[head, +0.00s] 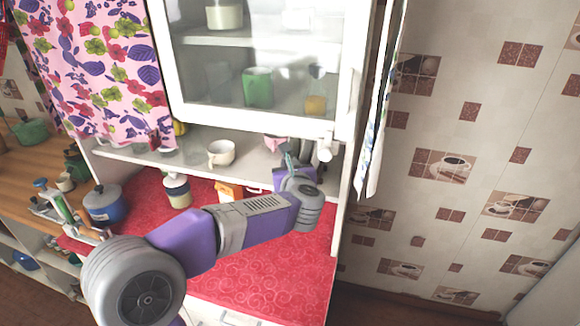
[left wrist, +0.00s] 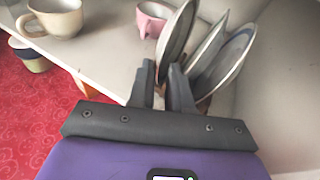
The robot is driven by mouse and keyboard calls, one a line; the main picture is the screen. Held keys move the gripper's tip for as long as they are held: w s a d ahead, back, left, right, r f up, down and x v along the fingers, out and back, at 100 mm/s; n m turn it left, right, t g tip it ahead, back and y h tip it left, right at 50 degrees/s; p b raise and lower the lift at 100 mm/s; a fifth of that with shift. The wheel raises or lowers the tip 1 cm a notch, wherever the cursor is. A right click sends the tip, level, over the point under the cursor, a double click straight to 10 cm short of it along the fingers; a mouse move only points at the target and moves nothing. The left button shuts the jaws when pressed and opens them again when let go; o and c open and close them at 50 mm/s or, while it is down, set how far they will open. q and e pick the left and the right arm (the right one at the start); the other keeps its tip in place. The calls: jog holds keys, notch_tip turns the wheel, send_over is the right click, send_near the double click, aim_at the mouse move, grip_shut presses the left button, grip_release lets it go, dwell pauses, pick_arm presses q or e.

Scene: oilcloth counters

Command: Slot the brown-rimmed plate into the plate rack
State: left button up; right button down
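In the left wrist view a plate with a dark brownish rim (left wrist: 177,33) stands tilted on edge between the fingers of my left gripper (left wrist: 163,78). The fingers are close together and appear shut on its lower edge. Two more plates (left wrist: 208,47) (left wrist: 232,58) stand tilted just to the right. The plate rack is mostly hidden behind the fingers and plates; I cannot tell whether the held plate touches it. In the head view my left arm reaches across the counter to the shelf's right end, where its purple wrist hides most of the plates. My right gripper is not in view.
A pink cup (left wrist: 152,18) is close left of the held plate. A cream cup (head: 221,152) stands farther left on the shelf (head: 190,159). The glass-door cabinet (head: 255,122) hangs above, a side wall closes the right. Jar (head: 177,190) and blue pot (head: 103,205) stand on the red counter.

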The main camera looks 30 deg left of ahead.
pick_arm(q)
jog(key=shift+o, duration=1.1)
jog(key=v, duration=0.7)
jog(key=shift+s+d, duration=0.15)
jog(key=shift+s, duration=0.15)
